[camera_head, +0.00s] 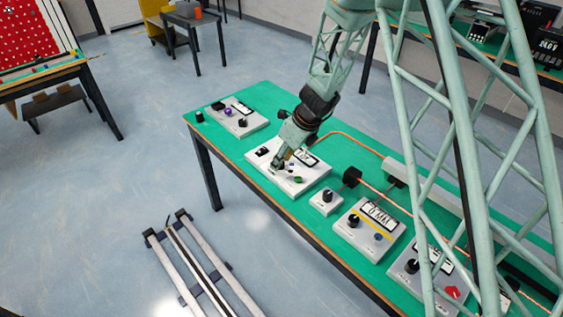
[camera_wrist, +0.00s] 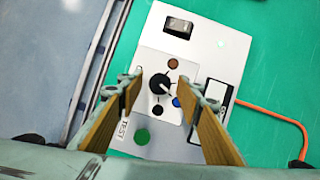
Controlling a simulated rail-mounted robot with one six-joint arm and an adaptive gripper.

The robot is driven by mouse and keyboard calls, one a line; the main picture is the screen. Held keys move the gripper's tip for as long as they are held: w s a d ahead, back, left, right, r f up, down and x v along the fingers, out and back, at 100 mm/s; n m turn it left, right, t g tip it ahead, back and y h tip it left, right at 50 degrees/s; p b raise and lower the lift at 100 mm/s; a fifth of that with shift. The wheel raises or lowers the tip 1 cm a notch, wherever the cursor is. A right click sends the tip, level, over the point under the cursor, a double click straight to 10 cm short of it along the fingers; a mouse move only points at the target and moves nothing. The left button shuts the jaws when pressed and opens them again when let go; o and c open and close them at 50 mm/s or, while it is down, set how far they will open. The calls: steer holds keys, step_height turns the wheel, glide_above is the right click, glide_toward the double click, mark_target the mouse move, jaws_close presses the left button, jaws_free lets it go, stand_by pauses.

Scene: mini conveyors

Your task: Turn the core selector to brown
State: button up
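The core selector is a black round knob (camera_wrist: 159,84) on a white panel in the wrist view. Its white pointer mark appears to face lower right, towards a blue dot (camera_wrist: 177,101). A brown dot (camera_wrist: 173,63) lies above and right of the knob, and a dark dot (camera_wrist: 158,110) lies below it. My gripper (camera_wrist: 159,86) is open, with one finger on each side of the knob and gaps between. In the head view my gripper (camera_head: 278,166) points down over the white test box (camera_head: 304,183) and hides the knob.
The same box carries a black rocker switch (camera_wrist: 178,27), a green button (camera_wrist: 142,136) and a display. Other control boxes stand along the green table (camera_head: 256,99), one (camera_head: 240,127) to the left and several to the right. An orange cable (camera_wrist: 268,117) leaves the box's side.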

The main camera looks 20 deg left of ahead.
steer(key=shift+f, duration=0.1)
steer(key=shift+c, duration=0.7)
steer(key=c, duration=0.7)
steer(key=shift+n+p, duration=0.3)
steer(key=shift+n, duration=0.1)
steer(key=n+g+p, duration=0.2)
steer(key=n+p, duration=0.1)
steer(key=n, duration=0.1)
steer(key=shift+w, duration=0.15)
steer(key=n+p, duration=0.1)
steer(key=n, duration=0.1)
steer(key=n+g+p, duration=0.1)
steer(key=n+p, duration=0.1)
steer(key=shift+w+n+g, duration=0.1)
steer(key=shift+n+g, duration=0.2)
steer(key=n, duration=0.2)
steer(key=n+g+h+p, duration=0.1)
steer(key=n, duration=0.2)
steer(key=shift+w+a+g+h+p, duration=0.1)
steer(key=shift+a+g+h+p, duration=0.05)
steer(key=shift+g+h+p, duration=0.15)
steer(key=n+h, duration=0.1)
steer(key=n, duration=0.1)
steer(key=n+g, duration=0.1)
steer(key=n, duration=0.2)
steer(key=shift+a+n+h+p, duration=0.1)
steer(key=shift+n+h+p, duration=0.2)
steer(key=shift+h, duration=0.1)
